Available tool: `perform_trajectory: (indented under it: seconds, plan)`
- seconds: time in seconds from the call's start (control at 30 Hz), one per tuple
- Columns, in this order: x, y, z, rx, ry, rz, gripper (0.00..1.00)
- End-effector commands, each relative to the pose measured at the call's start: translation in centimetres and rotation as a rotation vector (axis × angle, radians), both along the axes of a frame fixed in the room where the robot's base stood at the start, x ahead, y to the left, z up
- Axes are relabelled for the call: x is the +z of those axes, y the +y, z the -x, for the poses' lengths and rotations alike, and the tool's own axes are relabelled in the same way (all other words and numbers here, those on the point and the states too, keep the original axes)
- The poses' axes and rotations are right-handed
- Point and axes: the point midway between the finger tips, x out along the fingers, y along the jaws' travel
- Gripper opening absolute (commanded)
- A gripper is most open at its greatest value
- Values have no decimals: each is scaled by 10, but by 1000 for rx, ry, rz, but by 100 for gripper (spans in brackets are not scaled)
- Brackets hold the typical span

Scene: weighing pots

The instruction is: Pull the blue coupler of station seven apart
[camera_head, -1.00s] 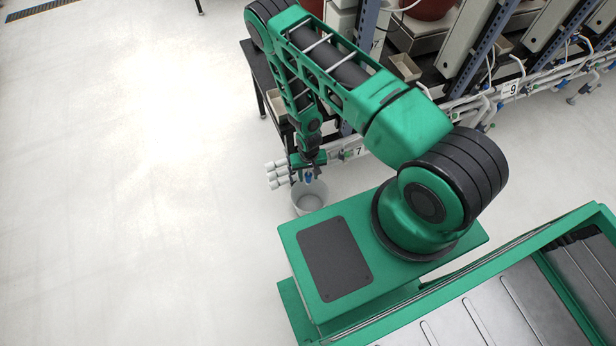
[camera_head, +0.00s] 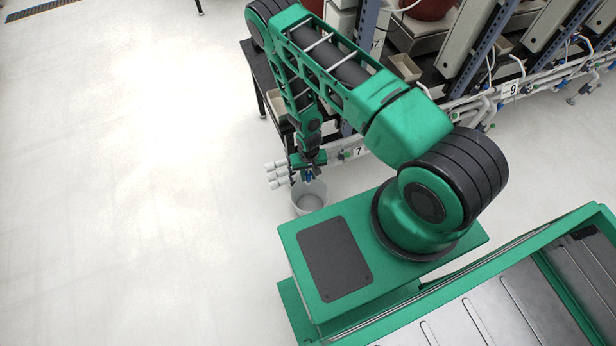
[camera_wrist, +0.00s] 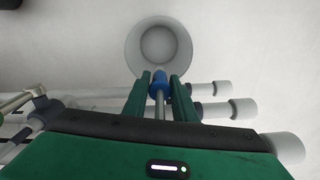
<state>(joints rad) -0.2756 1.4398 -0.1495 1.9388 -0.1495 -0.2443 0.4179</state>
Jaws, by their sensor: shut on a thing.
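The blue coupler (camera_wrist: 158,80) is between the fingers of my gripper (camera_wrist: 160,77) in the wrist view, with a grey stem behind it. My gripper is shut on it. In the head view my gripper (camera_head: 309,168) is at the lower end of the arm, by the station's pipes, and only a little blue of the coupler (camera_head: 308,178) shows. Whether the coupler's halves are joined or apart cannot be seen.
A round pale bucket (camera_wrist: 159,48) stands on the floor beyond the fingertips; it also shows in the head view (camera_head: 308,198). White capped pipe ends (camera_head: 276,174) lie left of my gripper. Racks and piping fill the upper right. The floor at left is clear.

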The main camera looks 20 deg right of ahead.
Motion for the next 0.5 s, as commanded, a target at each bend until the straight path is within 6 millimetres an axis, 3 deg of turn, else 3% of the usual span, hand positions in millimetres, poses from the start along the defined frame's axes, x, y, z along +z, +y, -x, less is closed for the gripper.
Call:
perform_trajectory:
  seconds: [0.13,0.43,0.47,0.5]
  plan:
    - [17,0,-1,-1,-2,-1,0]
    - [22,0,-2,0,-3,0,0]
    - [22,0,-2,0,-3,0,32]
    - [22,0,-2,0,-3,0,38]
